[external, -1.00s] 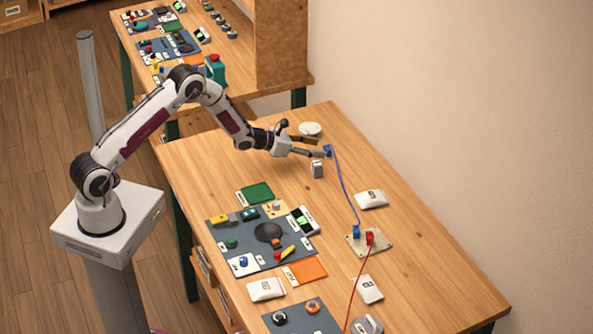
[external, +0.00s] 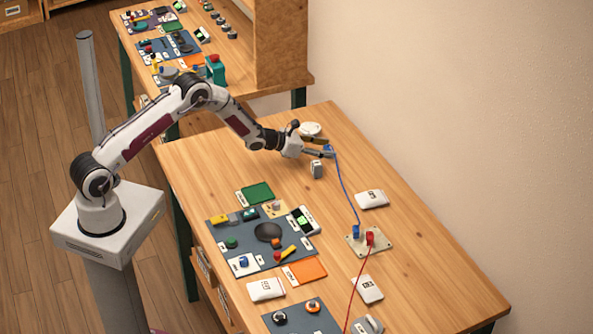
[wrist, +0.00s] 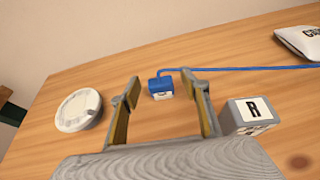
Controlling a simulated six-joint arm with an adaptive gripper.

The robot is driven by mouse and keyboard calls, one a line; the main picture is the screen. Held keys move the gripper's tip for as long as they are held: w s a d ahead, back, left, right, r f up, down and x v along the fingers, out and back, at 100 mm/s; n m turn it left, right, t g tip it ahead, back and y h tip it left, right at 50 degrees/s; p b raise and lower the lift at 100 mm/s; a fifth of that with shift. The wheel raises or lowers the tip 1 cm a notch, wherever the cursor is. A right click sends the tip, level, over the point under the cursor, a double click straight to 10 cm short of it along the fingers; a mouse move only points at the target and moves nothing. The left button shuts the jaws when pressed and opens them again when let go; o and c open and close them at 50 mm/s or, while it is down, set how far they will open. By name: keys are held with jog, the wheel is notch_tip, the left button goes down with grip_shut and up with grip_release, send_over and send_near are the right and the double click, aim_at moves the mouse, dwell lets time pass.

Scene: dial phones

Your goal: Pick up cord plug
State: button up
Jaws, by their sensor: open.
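The blue cord plug (wrist: 161,87) lies on the wooden table in the wrist view, with a white label on its near face. Its blue cord (wrist: 245,69) runs off to the right. My gripper (wrist: 164,90) is open, with one finger on each side of the plug's line. The plug appears at or just beyond the fingertips, with no visible contact. In the external view, the plug (external: 329,150) is at my gripper's (external: 320,148) tips, and the cord runs to a beige plate (external: 384,241) with blue and red connectors.
A grey block marked R (wrist: 250,115) stands close to my right finger. A round white object (wrist: 78,110) lies to the left. A white packet (wrist: 300,43) is at the far right. The wall rises behind the table.

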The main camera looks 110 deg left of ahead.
jog(key=shift+w+a+f, duration=0.25)
jog(key=shift+w+a, duration=0.1)
jog(key=shift+w, duration=0.05)
dwell(0.4)
jog(key=c, duration=1.2)
